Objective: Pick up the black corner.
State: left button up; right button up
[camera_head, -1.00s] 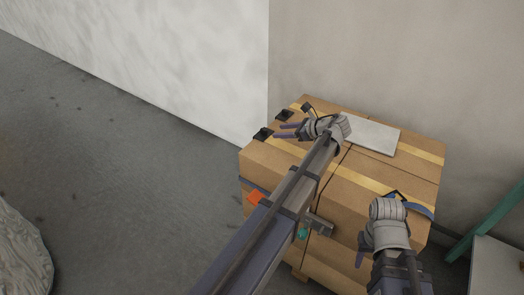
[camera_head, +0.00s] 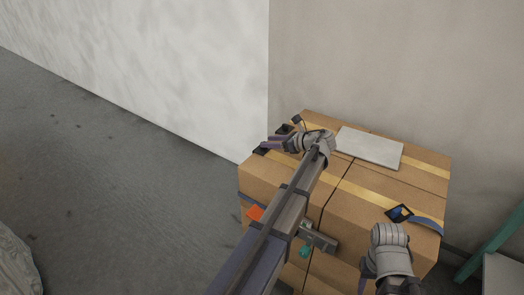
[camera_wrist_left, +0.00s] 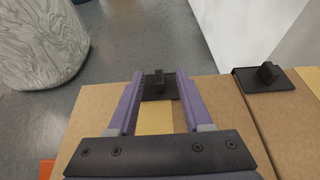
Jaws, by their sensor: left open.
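A black corner (camera_wrist_left: 159,88) lies at the box edge, between the fingertips of my left gripper (camera_wrist_left: 157,76) in the left wrist view. In the head view this corner (camera_head: 260,151) is partly covered by my left gripper (camera_head: 269,145). The left gripper is open, and whether its fingers touch the corner cannot be told. A second black corner (camera_wrist_left: 264,77) lies to the right in the left wrist view, and in the head view (camera_head: 284,129) behind the gripper. My right gripper (camera_head: 368,271) is low at the right, its fingers mostly hidden.
The cardboard box (camera_head: 345,215) has yellow tape strips and a grey flat panel (camera_head: 369,147) on top. Another black corner (camera_head: 399,213) with a blue strap (camera_head: 427,223) lies at its right side.

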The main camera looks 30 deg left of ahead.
pick_arm(q)
jog(key=b+x, duration=0.1)
jog(key=x, duration=0.3)
jog(key=shift+s+a+f+b, duration=0.1)
jog(key=shift+f+b, duration=0.25)
jog(key=shift+b, duration=0.05)
grip_shut()
